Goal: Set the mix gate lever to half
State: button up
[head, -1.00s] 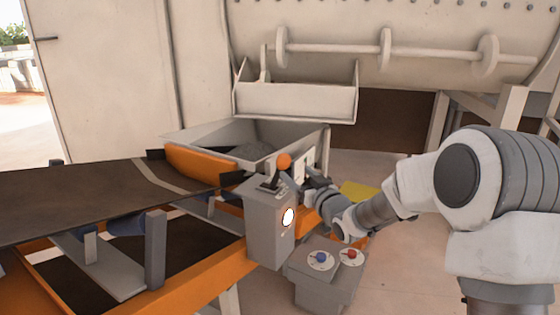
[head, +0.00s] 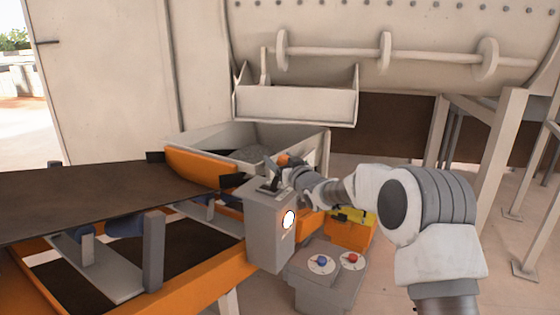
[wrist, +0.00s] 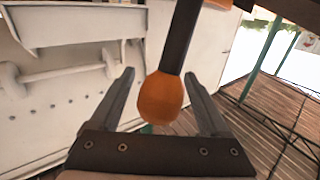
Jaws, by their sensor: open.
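The mix gate lever has a dark shaft and an orange knob (head: 283,159) and rises from the top of a grey control box (head: 270,222). In the wrist view the orange knob (wrist: 161,98) hangs between the two fingers of my gripper (wrist: 158,88), with space on both sides. My gripper (head: 292,170) is open around the knob and not closed on it. In the head view my gripper partly hides the knob and shaft. The lever's scale on the box is too small to read.
A grey pedestal (head: 330,275) with a blue and a red knob stands low in front. An orange toolbox (head: 350,230) sits on the floor behind it. The conveyor belt (head: 90,200) and grey hopper (head: 305,142) lie left and behind.

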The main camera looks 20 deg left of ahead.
grip_shut()
dwell(0.5)
